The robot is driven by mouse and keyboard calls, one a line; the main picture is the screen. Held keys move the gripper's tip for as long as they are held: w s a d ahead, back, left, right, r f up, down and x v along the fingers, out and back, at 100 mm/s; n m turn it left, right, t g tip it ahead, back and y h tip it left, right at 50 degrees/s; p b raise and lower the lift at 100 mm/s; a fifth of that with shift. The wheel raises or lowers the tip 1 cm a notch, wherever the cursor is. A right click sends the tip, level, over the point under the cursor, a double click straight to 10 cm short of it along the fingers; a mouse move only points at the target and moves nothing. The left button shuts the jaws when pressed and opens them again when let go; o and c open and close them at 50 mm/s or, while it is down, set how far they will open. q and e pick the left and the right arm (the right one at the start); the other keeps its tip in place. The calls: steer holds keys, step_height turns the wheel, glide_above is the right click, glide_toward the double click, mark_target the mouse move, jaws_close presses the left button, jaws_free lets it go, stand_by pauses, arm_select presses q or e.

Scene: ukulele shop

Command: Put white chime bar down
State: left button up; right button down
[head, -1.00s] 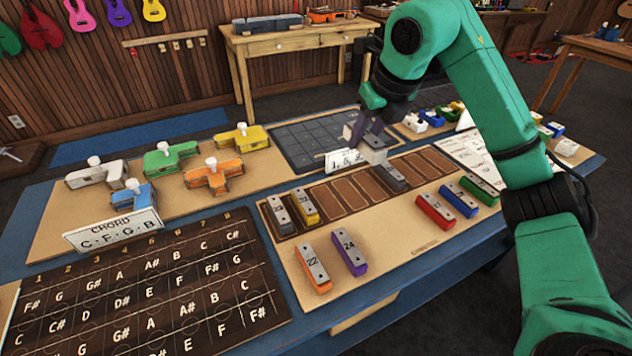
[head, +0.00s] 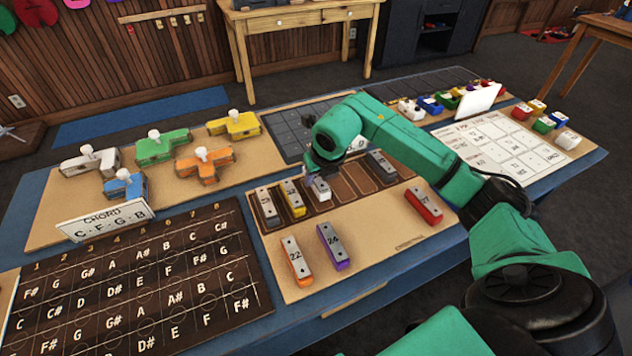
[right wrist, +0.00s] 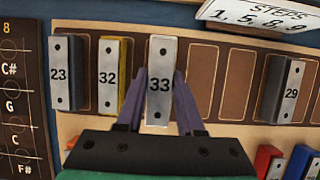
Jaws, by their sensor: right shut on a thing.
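The white chime bar (right wrist: 160,80), marked 33, is between the two purple fingers of my right gripper (right wrist: 158,103), which is shut on it. In the head view the white chime bar (head: 320,188) shows just below my right gripper (head: 322,172), partly hidden by it. It is over the brown slotted tray (head: 352,186), at the slot right of yellow bar 32 (head: 292,198). I cannot tell whether it touches the tray. My left gripper is not in view.
Grey bar 23 (head: 266,208) and dark bar 29 (head: 382,165) occupy other slots, with empty slots between white and dark bars. Orange bar 22 (head: 297,262), purple bar 24 (head: 333,246) and red bar 27 (head: 424,205) lie in front. A steps card (right wrist: 262,18) stands behind.

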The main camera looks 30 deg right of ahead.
step_height(320, 180, down, 2)
steer(key=shift+f, duration=0.4)
steer(key=c, duration=0.5)
jaws_free()
steer(key=shift+c, duration=0.2)
steer(key=shift+r, duration=0.3)
steer(key=b+v, duration=0.1)
steer(key=v, duration=1)
steer(key=shift+s+r, duration=0.15)
steer(key=shift+r, duration=0.25)
